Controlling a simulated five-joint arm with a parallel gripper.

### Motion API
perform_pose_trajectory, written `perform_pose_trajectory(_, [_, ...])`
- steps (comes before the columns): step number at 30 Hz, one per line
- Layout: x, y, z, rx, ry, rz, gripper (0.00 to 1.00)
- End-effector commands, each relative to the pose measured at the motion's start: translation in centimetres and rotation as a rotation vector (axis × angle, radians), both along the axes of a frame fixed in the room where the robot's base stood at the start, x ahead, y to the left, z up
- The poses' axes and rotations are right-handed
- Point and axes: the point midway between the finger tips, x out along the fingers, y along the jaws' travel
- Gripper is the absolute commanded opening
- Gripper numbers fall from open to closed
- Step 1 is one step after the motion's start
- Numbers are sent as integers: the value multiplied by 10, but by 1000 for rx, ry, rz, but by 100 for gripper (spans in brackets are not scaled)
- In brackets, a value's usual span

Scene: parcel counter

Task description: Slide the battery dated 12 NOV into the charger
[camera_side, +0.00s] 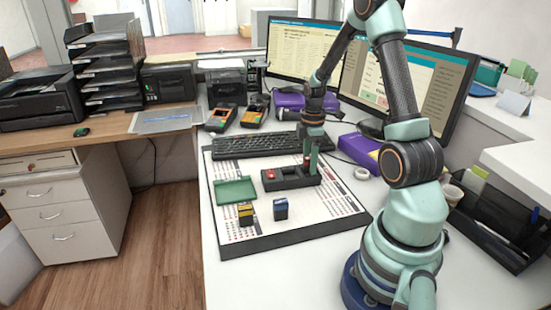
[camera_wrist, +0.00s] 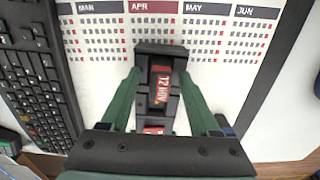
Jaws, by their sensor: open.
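The black charger (camera_side: 290,179) lies on the desk mat; it also shows in the wrist view (camera_wrist: 160,49). A red battery (camera_wrist: 161,87) stands in its bay nearest the top of the wrist view; the label looks like 12 MAY, though the letters are small. A second red battery (camera_wrist: 153,130) is at the charger's other end, partly hidden by my gripper body; it shows in the side view (camera_side: 270,174). My gripper (camera_wrist: 159,74) is open, its green fingers either side of the first battery. In the side view, my gripper (camera_side: 308,168) is low over the charger.
A yellow battery (camera_side: 245,212) and a blue battery (camera_side: 281,208) stand on the mat (camera_side: 262,243) in front, their dates unreadable. A green tray (camera_side: 236,190) lies left of the charger. A keyboard (camera_side: 258,144) is behind. The mat's front right is clear.

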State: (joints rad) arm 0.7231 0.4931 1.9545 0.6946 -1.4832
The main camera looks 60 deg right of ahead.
Motion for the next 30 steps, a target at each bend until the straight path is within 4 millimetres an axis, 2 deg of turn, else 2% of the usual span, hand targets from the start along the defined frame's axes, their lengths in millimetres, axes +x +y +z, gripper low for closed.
perform_pose_trajectory(12, [1, -1, 78, -4, -6, 0, 62])
perform_pose_trajectory(16, [1, -1, 98, -4, -3, 0, 62])
perform_pose_trajectory(21, [0, 0, 113, -2, -2, 0, 62])
perform_pose_trajectory(30, [0, 0, 116, 0, 0, 0, 62])
